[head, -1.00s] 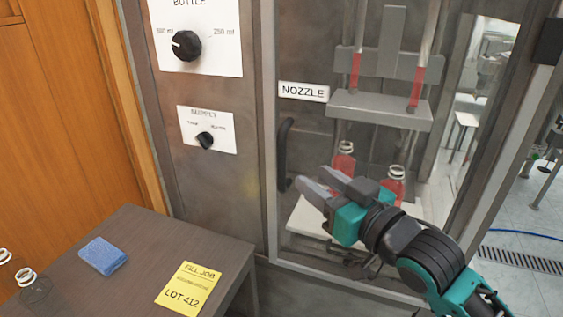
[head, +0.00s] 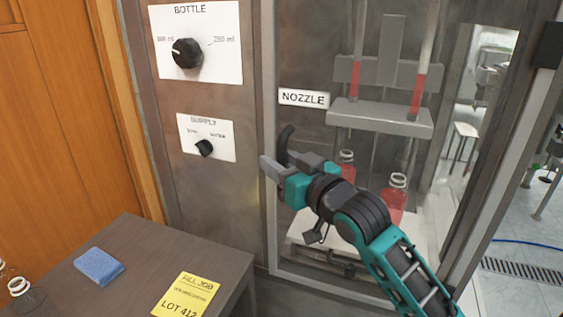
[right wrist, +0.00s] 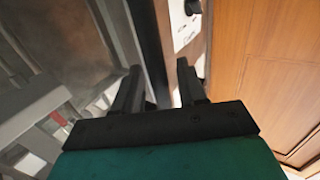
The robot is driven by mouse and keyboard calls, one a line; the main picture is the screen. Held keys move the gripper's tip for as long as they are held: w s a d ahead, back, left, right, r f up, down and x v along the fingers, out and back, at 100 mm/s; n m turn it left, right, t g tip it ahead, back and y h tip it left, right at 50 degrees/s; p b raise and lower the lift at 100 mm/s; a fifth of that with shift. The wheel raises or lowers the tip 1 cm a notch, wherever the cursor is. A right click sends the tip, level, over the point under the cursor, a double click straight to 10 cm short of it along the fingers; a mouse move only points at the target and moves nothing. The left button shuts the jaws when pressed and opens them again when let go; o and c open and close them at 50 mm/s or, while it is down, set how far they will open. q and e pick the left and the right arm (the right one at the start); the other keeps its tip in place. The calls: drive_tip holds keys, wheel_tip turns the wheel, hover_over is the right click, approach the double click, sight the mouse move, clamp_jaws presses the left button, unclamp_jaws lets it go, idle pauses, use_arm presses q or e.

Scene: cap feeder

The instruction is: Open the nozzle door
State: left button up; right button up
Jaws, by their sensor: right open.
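The nozzle door (head: 445,150) is a glass panel in a grey frame, and it looks shut. Its black curved handle (head: 284,143) is on the door's left side, below the NOZZLE label (head: 303,98). My right gripper (head: 280,159) is open at the handle, with a finger to either side of it. The gripper hides the handle's lower part in the head view. In the right wrist view, the black handle bar (right wrist: 147,40) runs down between the two open fingers (right wrist: 159,72). I cannot tell whether either finger touches it. My left gripper is not in view.
Behind the glass, red-filled bottles (head: 397,200) stand under the nozzle bar (head: 380,117). Left of the door are the BOTTLE dial (head: 187,53) and SUPPLY dial (head: 204,148). A dark table (head: 140,245) at lower left holds a blue sponge (head: 99,266) and yellow note (head: 186,296).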

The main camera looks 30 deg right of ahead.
clamp_jaws()
idle(0.3)
idle(0.3)
